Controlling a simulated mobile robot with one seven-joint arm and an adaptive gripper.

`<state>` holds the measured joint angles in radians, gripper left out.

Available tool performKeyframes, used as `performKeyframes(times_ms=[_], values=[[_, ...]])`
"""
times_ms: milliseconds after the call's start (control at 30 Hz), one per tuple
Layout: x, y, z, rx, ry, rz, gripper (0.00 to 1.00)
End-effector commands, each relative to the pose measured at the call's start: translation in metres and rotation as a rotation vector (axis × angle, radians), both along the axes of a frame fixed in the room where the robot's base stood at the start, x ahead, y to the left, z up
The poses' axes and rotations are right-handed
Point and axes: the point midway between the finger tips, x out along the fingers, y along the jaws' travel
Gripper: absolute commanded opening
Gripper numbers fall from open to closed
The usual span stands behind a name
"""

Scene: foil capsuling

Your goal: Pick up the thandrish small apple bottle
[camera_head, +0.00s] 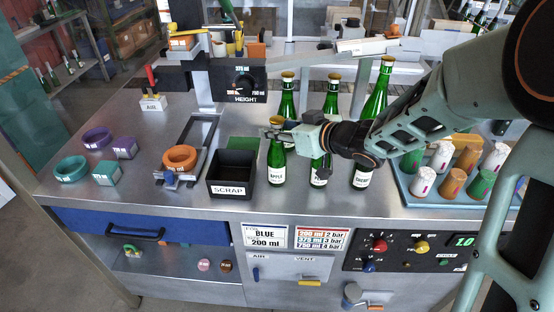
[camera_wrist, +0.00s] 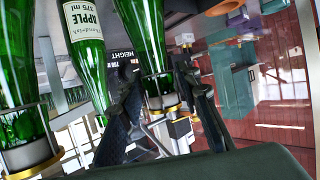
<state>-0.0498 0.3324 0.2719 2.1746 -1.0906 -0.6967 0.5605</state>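A small green bottle with a pale APPLE label (camera_head: 277,167) stands upright at the front left of the bottle group, right of the scrap bin. My gripper (camera_head: 277,130) reaches in from the right at its neck, just below the gold top. In the wrist view, which looks upside down, a green bottle neck (camera_wrist: 150,60) with a gold band lies between my two spread fingers (camera_wrist: 165,95). I see no firm contact; the fingers look open. A larger bottle labelled APPLE 375 ml (camera_wrist: 85,30) shows beside them. The small bottle's label is hidden in the wrist view.
Other green bottles (camera_head: 332,100) stand close behind and to the right, including a CHERRY one (camera_head: 362,178). The black scrap bin (camera_head: 232,188) is close on the left. A blue tray (camera_head: 408,192) of coloured capsules is at right. The front counter strip is clear.

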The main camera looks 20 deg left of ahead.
Motion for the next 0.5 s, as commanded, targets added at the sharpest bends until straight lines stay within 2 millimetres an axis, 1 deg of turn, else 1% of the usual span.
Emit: performKeyframes(times_ms=[33,233,267,500], values=[[-0.0001,-0.0002,0.0,0.0,0.0,0.0,0.23],[-0.0002,-0.0003,0.0,0.0,0.0,0.0,0.01],[-0.0001,-0.0003,0.0,0.0,0.0,0.0,0.0],[-0.0001,-0.0004,-0.0001,0.0,0.0,0.0,0.0]])
